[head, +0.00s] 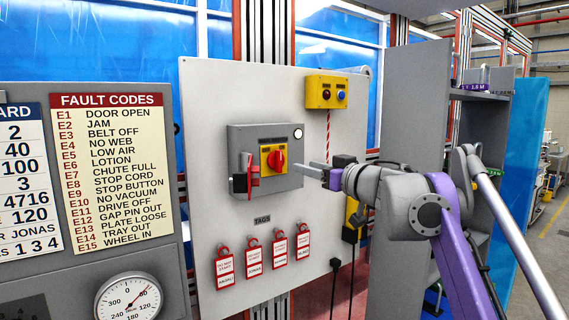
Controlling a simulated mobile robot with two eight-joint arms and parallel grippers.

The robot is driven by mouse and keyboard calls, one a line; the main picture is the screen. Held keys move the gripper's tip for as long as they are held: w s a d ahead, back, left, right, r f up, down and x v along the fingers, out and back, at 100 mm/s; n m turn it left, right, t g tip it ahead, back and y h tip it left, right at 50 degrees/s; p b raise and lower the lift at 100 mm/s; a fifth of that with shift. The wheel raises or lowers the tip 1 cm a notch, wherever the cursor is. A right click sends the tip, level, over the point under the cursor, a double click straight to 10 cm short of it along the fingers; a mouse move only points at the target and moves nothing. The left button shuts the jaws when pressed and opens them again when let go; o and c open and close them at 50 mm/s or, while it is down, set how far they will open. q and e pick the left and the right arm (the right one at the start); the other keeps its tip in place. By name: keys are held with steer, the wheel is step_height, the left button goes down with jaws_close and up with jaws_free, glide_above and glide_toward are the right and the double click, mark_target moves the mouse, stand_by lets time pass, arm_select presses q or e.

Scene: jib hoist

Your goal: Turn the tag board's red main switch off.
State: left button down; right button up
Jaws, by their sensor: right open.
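The red main switch (276,160) is a round rotary knob on a yellow plate, on a grey box (290,185) fixed to the pale tag board (215,110). I cannot read its position marks. A red lockout piece (252,182) hangs at the box's left side. My right gripper (314,170) is open and empty, just right of the box, with its fingers pointing left toward the knob. It appears apart from the knob. My left gripper is not in view.
Several red-and-white tags (253,256) hang below the box. A yellow button box (326,92) with a striped cord is above right. A grey shelf unit (412,110) stands right of the board. A fault code panel (113,170) and a gauge (129,298) are at left.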

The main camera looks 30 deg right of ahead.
mark_target(281, 160)
steer(key=w, duration=0.3)
steer(key=w+p, duration=0.1)
steer(key=w, duration=0.3)
steer(key=w+a, duration=0.1)
steer(key=w, duration=0.2)
steer(key=shift+w+p, duration=0.2)
steer(key=shift+p, duration=0.2)
jaws_close()
